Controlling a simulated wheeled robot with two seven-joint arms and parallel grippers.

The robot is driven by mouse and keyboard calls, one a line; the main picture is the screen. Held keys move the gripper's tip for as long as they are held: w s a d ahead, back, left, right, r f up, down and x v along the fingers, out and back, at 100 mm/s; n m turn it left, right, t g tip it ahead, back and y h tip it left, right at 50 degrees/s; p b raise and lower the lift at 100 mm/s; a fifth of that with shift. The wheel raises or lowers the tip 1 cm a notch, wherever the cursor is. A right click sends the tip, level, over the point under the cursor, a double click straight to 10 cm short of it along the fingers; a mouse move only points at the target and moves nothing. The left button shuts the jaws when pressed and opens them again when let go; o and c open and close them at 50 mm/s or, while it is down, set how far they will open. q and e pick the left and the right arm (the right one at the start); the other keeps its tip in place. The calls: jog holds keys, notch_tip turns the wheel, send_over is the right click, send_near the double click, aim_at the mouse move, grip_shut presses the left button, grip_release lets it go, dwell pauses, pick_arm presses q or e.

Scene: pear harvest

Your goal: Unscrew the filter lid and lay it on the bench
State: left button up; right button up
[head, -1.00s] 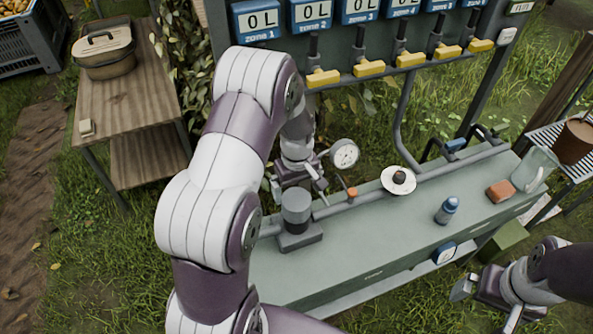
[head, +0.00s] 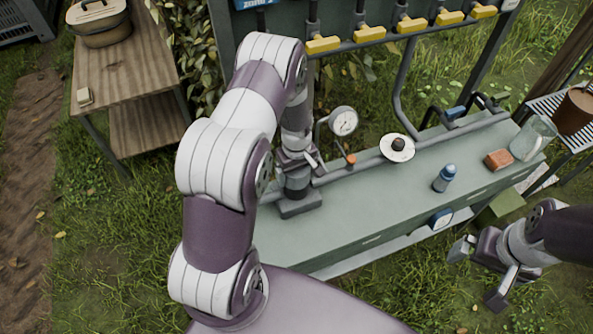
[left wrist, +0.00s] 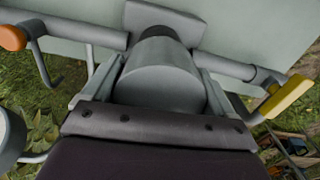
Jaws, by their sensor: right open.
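The filter (head: 297,184) stands upright on a square base at the left end of the grey-green bench (head: 390,198). Its round grey lid (left wrist: 162,88) fills the middle of the left wrist view. My left gripper (head: 298,164) is at the top of the filter and hides most of the lid in the head view. In the left wrist view its two fingers lie on either side of the lid, very close to it; whether they press on it I cannot tell. My right gripper (head: 480,275) is open and empty, in front of the bench at the right.
A pipe with an orange-handled valve (head: 350,160) and a pressure gauge (head: 343,121) runs behind the filter. A white disc with a dark knob (head: 397,148), a blue bottle (head: 444,178) and an orange-brown block (head: 498,159) are farther right. The bench top's front middle is clear.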

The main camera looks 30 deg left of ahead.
pick_arm(q)
jog(key=n, duration=0.4)
jog(key=shift+n, duration=0.4)
jog(key=n, duration=0.7)
jog(key=shift+n+p, duration=0.3)
jog(key=shift+n, duration=1.1)
jog(key=shift+f, duration=0.1)
jog(key=shift+r+p, duration=0.25)
jog(key=shift+p, duration=0.1)
jog(key=shift+w+a+r, duration=0.1)
jog(key=shift+r, duration=0.25)
